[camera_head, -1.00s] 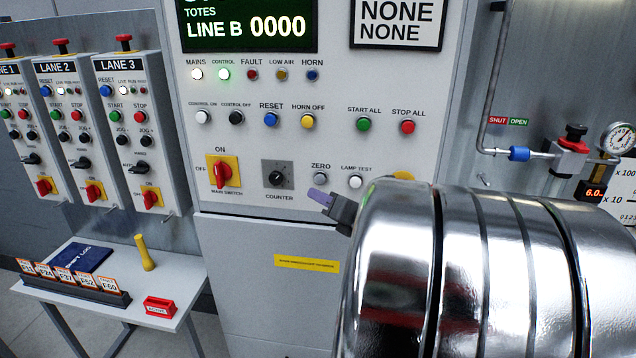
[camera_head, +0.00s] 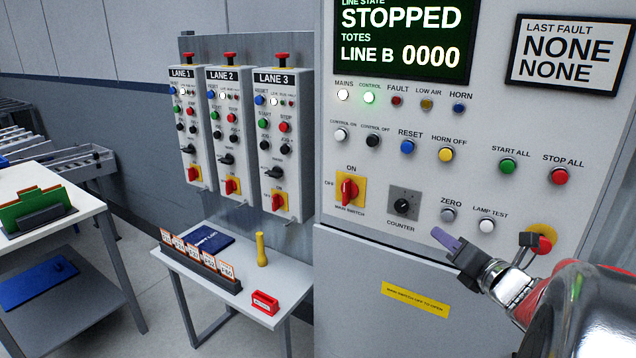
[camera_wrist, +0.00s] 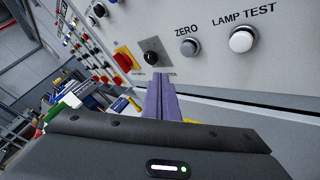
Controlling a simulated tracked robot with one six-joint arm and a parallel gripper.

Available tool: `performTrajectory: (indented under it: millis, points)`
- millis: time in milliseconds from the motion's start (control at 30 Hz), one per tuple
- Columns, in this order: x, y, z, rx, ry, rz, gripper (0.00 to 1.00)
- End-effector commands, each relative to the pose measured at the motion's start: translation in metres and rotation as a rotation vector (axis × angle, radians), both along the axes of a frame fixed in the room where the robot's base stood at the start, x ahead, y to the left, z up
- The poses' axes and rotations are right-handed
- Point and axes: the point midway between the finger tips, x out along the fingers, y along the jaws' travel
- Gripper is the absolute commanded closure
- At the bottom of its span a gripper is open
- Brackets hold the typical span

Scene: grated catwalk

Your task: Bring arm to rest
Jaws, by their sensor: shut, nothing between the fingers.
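I cannot tell whether the fingertips touch the panel. My arm reaches in from the lower right.
The display (camera_head: 403,35) reads STOPPED, LINE B 0000. A red stop button (camera_head: 541,238) on yellow is partly hidden behind my arm. Left of the cabinet, a small table (camera_head: 215,272) holds a yellow-handled object (camera_head: 262,249) and a red block (camera_head: 265,302). Lane boxes (camera_head: 236,150) hang above it.

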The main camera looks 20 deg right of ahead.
Motion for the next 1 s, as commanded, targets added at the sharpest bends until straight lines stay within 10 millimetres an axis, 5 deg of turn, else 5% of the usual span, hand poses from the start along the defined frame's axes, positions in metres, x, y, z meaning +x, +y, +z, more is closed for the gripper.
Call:
performTrajectory:
  millis: [167, 267, 567, 800, 1000]
  points:
    - [0.002, 0.007, 0.0, -0.023, 0.01, 0.021, 1.0]
    - [0.008, 0.028, 0.0, -0.091, 0.037, 0.085, 1.0]
    - [0.017, 0.158, -0.015, -0.583, 0.167, 0.513, 1.0]
    - [-0.008, 0.247, -0.036, -1.063, 0.199, 0.893, 1.0]
    - [-0.042, 0.297, -0.055, -1.474, 0.166, 1.195, 1.0]
